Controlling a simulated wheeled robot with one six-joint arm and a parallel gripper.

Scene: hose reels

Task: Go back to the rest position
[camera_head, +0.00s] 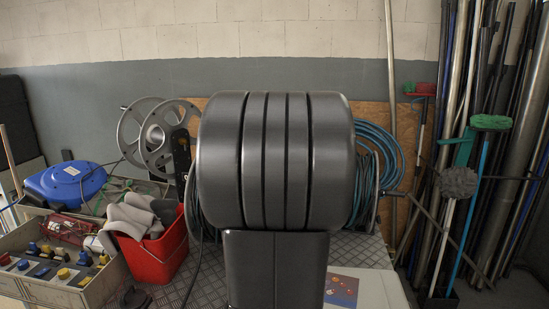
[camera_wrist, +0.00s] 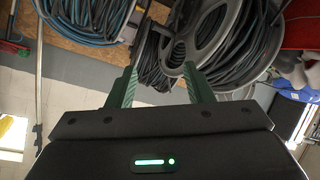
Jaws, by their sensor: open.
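My gripper (camera_wrist: 159,68) shows in the wrist view, its two green fingers apart with nothing held between them. It is hidden in the head view, where my own dark arm fills the middle. In the wrist view, a reel of black hose (camera_wrist: 240,45) lies beyond the fingers to the right, and a coil of blue hose (camera_wrist: 85,22) is at the upper left. In the head view, a grey metal reel (camera_head: 165,135) stands left of my arm and the blue hose (camera_head: 385,155) hangs right of it, partly hidden.
A red bucket (camera_head: 155,258) with grey cloths stands at the left on a metal chequered surface (camera_head: 205,285). A blue reel case (camera_head: 68,182) and a box of sockets (camera_head: 60,285) are further left. Poles and brushes (camera_head: 475,150) lean at the right.

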